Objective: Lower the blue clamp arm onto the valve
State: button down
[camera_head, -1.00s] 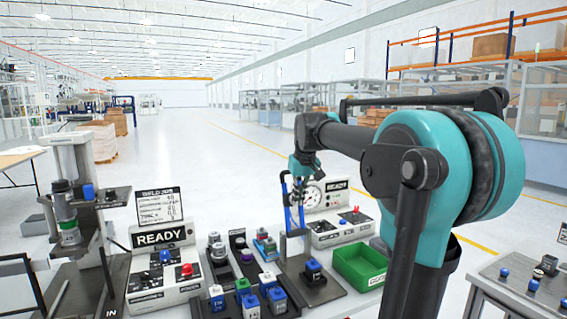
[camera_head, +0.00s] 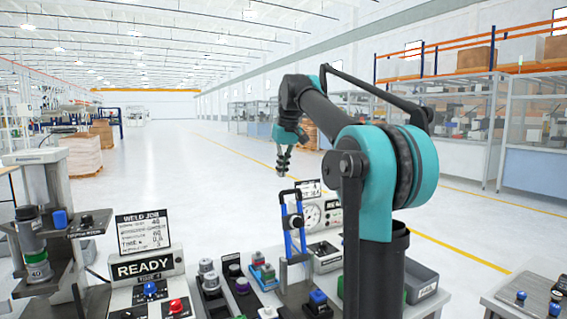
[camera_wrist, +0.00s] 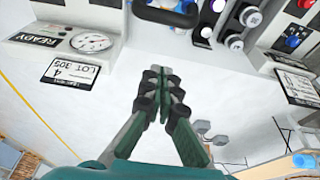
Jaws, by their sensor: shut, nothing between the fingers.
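The blue clamp arm (camera_head: 287,232) stands upright on its grey fixture in the head view. A dark part with a blue cap (camera_head: 318,297), which looks like the valve, sits on the fixture's grey base in front of it. My gripper (camera_head: 283,174) is above the top of the clamp arm, apart from it, with its fingers pointing down. In the wrist view my gripper (camera_wrist: 163,78) has its fingertips together with nothing held. A dark loop with a blue edge at that view's top may be part of the clamp; the valve cannot be made out there.
A gauge box (camera_head: 313,215) stands behind the clamp and also shows in the wrist view (camera_wrist: 92,41). A READY panel (camera_head: 147,266) and weld job sign (camera_head: 144,231) are at left. Several small parts crowd the bench between. Open floor lies beyond.

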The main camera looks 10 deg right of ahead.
jog(key=shift+s+d+f, duration=0.15)
jog(key=shift+s+f, duration=0.3)
jog(key=shift+f, duration=0.25)
jog(key=shift+s+d+f, duration=0.1)
jog(key=shift+s+f, duration=0.3)
jog(key=shift+f, duration=0.35)
jog(key=shift+s+d+f, duration=0.15)
jog(key=shift+s+f, duration=0.3)
jog(key=shift+f, duration=0.25)
